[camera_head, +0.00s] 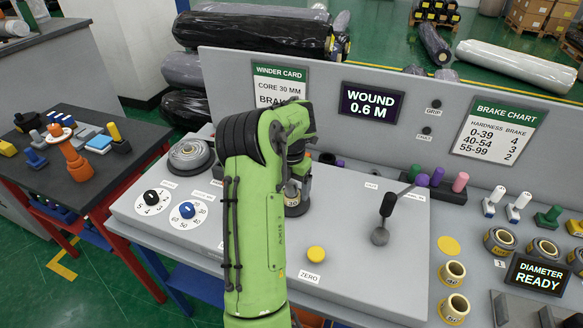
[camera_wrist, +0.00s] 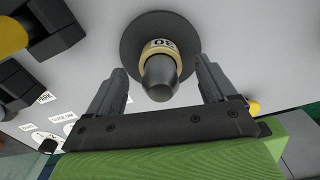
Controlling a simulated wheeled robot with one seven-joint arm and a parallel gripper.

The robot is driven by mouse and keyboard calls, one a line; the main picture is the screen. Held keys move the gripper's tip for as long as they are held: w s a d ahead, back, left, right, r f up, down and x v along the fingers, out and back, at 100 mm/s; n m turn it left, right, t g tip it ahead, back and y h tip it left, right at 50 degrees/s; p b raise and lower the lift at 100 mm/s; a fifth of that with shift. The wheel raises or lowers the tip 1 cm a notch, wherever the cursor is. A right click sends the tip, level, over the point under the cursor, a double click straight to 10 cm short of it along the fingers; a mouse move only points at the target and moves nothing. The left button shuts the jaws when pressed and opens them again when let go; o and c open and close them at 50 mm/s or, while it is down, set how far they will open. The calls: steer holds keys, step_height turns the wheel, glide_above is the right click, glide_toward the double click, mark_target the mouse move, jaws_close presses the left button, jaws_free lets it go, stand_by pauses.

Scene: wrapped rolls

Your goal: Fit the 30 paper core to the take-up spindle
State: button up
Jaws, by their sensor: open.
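The paper core (camera_wrist: 160,46), a tan ring marked 30, sits around the take-up spindle (camera_wrist: 159,76) in the wrist view. The spindle's dark rounded nose sticks out through it, and a dark round flange (camera_wrist: 131,42) lies behind it. I cannot tell whether the core touches the flange. My gripper (camera_wrist: 161,66) is open, with one finger on each side of the core and spindle; gaps show between them. In the head view my green arm hides most of the spindle, but a bit of the core (camera_head: 291,192) shows beside it.
A lever (camera_head: 387,207) and a yellow button (camera_head: 316,254) stand on the grey panel right of my arm. More cores (camera_head: 454,308) stand at the right. The display (camera_head: 371,104) reads WOUND 0.6 M.

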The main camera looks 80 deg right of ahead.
step_height(320, 180, up, 13)
steer(key=p, duration=0.3)
stand_by(0.5)
